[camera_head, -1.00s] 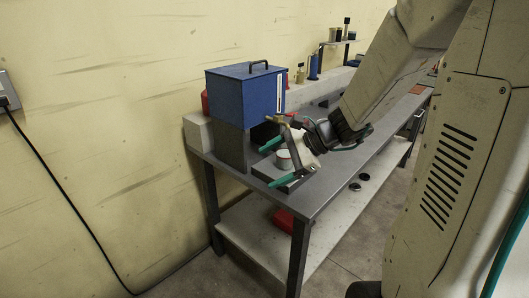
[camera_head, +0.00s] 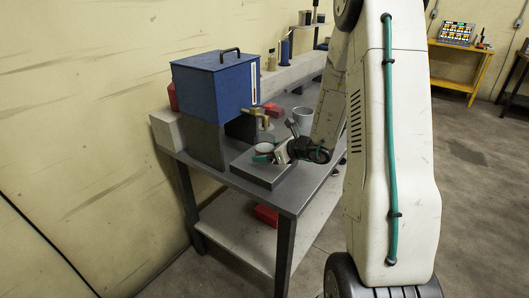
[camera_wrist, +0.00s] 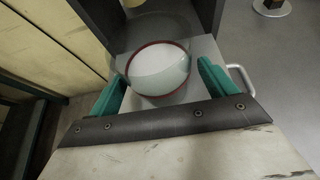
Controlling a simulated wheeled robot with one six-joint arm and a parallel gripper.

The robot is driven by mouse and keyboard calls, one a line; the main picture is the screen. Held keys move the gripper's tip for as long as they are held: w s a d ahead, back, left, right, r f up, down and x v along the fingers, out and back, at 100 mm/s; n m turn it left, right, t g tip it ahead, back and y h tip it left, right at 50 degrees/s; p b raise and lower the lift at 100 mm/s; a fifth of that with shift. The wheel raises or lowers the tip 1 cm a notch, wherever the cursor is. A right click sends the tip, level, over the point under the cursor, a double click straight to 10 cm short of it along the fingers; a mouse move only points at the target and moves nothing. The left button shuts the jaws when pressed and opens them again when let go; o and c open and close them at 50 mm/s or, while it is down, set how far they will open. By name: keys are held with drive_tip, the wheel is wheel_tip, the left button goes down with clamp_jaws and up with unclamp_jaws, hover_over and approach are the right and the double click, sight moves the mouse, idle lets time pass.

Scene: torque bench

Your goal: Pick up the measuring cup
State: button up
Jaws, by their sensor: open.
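The measuring cup (camera_wrist: 159,75) is a round, pale, partly see-through vessel with a dark red rim. It stands on a light plate between the green fingers of my gripper (camera_wrist: 160,88) in the wrist view. The fingers are open, one on each side, and touch cannot be made out. In the head view the cup (camera_head: 264,148) shows as a small white round on a grey block (camera_head: 263,175) under the blue tank, with my gripper (camera_head: 268,157) beside it, partly hidden by my wrist.
A blue tank (camera_head: 213,88) with a brass tap stands on a dark support just behind the cup. A pale handle (camera_wrist: 242,77) lies right of the right finger. The wall is close on the left.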

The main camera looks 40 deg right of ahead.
drive_tip(key=shift+x, duration=0.95)
drive_tip(key=c, duration=1.3)
drive_tip(key=shift+o, duration=0.2)
drive_tip(key=shift+r, duration=0.25)
drive_tip(key=shift+r, duration=0.45)
drive_tip(key=shift+s+d+r, duration=0.15)
drive_tip(key=shift+s, duration=0.1)
drive_tip(key=s+d, duration=0.2)
drive_tip(key=s, duration=0.3)
drive_tip(key=s+d, duration=0.2)
drive_tip(key=s, duration=0.4)
drive_tip(key=s+d, duration=0.2)
drive_tip(key=s, duration=0.3)
drive_tip(key=shift+s, duration=0.2)
